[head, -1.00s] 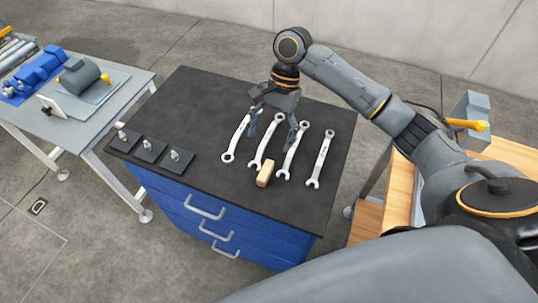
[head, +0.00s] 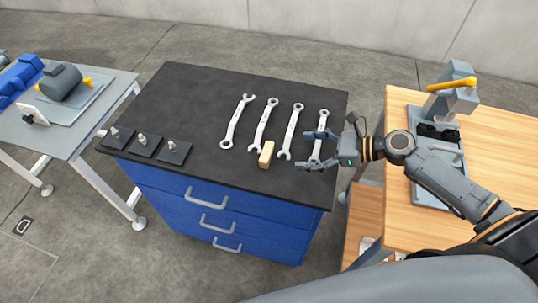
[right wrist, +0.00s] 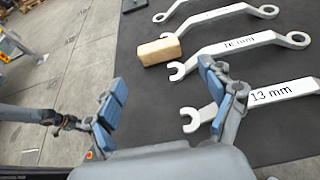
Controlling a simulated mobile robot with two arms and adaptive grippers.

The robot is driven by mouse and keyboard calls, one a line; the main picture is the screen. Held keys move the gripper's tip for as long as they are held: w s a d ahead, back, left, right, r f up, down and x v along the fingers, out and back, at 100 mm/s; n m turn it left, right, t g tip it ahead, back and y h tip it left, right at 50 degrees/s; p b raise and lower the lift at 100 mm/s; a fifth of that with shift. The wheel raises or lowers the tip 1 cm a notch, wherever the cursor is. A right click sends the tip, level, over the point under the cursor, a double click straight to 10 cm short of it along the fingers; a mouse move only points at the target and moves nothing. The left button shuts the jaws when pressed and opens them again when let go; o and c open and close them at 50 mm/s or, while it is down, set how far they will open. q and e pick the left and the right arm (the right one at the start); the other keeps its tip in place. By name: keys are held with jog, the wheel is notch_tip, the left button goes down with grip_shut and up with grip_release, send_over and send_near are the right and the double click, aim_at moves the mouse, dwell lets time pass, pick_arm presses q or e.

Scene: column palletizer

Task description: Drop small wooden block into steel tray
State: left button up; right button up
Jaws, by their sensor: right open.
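The small wooden block (head: 266,155) lies on the black top of the blue drawer cabinet, by the lower ends of the wrenches. It also shows in the right wrist view (right wrist: 160,51), ahead of the fingers. My right gripper (head: 312,151) is open and empty, at the cabinet's right side over the rightmost wrench, apart from the block. Its blue-padded fingers (right wrist: 163,82) are spread in the right wrist view. What looks like my left gripper (right wrist: 58,120) shows small at that view's left edge, jaws unclear. I cannot make out a steel tray.
Several wrenches (head: 290,131) lie on the black top (head: 200,95). Dark square plates with upright pins (head: 144,144) stand at its left front. A grey table (head: 75,140) stands at left. A wooden bench (head: 500,140) at right bears a grey press with a yellow handle (head: 452,86).

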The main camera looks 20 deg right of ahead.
aim_at(271, 152)
jog(key=p+x, duration=0.1)
jog(key=x, duration=0.5)
jog(key=shift+w+r, duration=0.1)
jog(key=shift+w+a+f, duration=0.2)
jog(key=shift+a, duration=0.3)
jog(key=p+x, duration=0.1)
jog(key=x, duration=0.3)
jog(key=shift+a+f+p, duration=0.15)
jog(key=shift+f+p, duration=0.05)
jog(key=shift+p, duration=0.1)
jog(key=shift+a+f, duration=0.1)
jog(key=shift+f, duration=0.05)
pick_arm(q)
notch_tip(271, 152, up, 3)
jog(key=shift+d+f, duration=0.1)
jog(key=shift+d, duration=0.05)
pick_arm(e)
jog(key=c, duration=0.9)
